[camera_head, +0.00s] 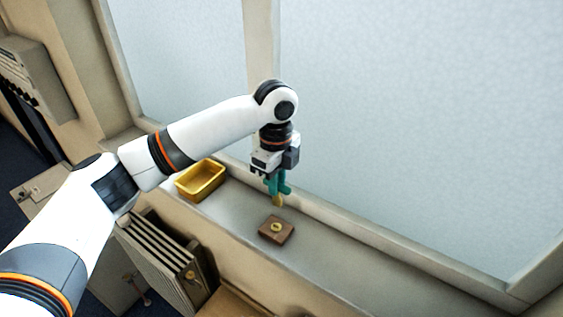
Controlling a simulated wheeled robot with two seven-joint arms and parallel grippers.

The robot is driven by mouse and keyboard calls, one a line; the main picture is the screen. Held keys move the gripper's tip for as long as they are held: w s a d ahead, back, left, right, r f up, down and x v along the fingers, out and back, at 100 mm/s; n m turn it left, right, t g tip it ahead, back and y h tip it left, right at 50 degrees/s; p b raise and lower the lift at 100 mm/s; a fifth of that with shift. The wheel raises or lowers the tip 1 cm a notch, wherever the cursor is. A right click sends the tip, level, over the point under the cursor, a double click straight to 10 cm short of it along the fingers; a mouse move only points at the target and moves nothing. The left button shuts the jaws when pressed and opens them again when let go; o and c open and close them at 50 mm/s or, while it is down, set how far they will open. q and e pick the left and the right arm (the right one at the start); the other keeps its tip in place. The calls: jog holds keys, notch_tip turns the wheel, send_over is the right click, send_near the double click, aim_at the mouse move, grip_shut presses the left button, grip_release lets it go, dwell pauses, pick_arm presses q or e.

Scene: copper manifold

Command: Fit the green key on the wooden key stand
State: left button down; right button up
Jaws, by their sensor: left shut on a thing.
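My left gripper (275,178) comes down from the arm that enters from the left. It is shut on the green key (282,188), which hangs below it, with a yellow part (278,201) at its lower end. The wooden key stand (276,231) is a small brown block with a round yellow piece on top. It sits on the grey window sill. The key is above the stand and apart from it, slightly behind it in the picture. My right gripper is not in view.
A yellow tray (200,181) stands on the sill to the left. The window glass and frame rise behind the sill. A radiator (165,262) is below the sill at the front left. The sill (340,255) to the right of the stand is clear.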

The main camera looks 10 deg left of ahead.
pick_arm(q)
jog(key=shift+s, duration=0.15)
jog(key=f, duration=0.1)
jog(key=s+f, duration=0.1)
jog(key=f, duration=0.1)
jog(key=shift+s+f, duration=0.2)
jog(key=shift+s, duration=0.05)
jog(key=shift+w+f, duration=0.1)
jog(key=shift+f, duration=0.3)
jog(key=shift+s, duration=0.25)
jog(key=shift+w, duration=0.1)
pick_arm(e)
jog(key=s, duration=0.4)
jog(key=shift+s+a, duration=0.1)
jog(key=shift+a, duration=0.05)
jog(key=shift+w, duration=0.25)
